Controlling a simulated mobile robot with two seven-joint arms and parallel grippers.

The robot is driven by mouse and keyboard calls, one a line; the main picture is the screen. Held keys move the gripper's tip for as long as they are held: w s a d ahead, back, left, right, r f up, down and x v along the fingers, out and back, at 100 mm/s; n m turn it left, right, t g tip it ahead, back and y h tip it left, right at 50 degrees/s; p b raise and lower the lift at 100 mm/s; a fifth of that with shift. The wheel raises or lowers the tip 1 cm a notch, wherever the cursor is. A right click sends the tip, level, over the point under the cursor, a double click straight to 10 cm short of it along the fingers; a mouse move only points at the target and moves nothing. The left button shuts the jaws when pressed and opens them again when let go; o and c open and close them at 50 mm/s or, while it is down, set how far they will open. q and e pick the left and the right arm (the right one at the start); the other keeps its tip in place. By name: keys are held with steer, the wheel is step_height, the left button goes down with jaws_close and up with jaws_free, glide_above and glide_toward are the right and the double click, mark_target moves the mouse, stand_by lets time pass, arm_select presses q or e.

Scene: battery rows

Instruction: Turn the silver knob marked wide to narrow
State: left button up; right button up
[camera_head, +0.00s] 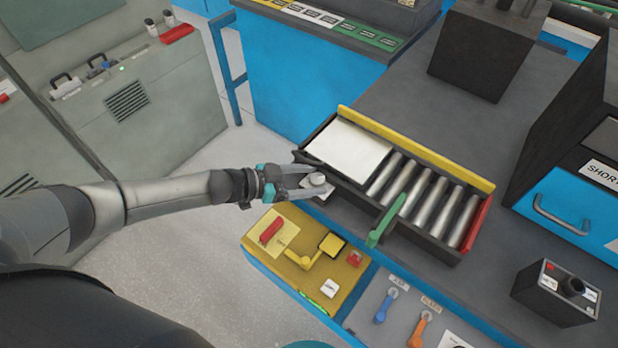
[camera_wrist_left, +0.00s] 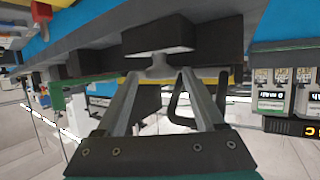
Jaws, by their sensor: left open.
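The silver knob (camera_head: 317,179) sits at the near left corner of a dark tray with metal rollers, above a small pale plate whose marking I cannot read. My left gripper (camera_head: 316,181) reaches in from the left, open, with its fingers on either side of the knob. In the left wrist view, the knob (camera_wrist_left: 158,67) shows between the open fingertips (camera_wrist_left: 160,76), against a dark block. Gaps show beside the knob there; I cannot tell whether a finger touches it. My right gripper is not in view.
The roller tray (camera_head: 432,243) has a yellow rail behind, a green lever (camera_head: 388,219) in front and a white sheet (camera_head: 347,150) on it. A yellow panel (camera_head: 255,241) with a red handle lies just below my gripper. Blue and orange levers stand farther right.

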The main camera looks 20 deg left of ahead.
arm_select(q)
steer(key=shift+n+y, duration=0.3)
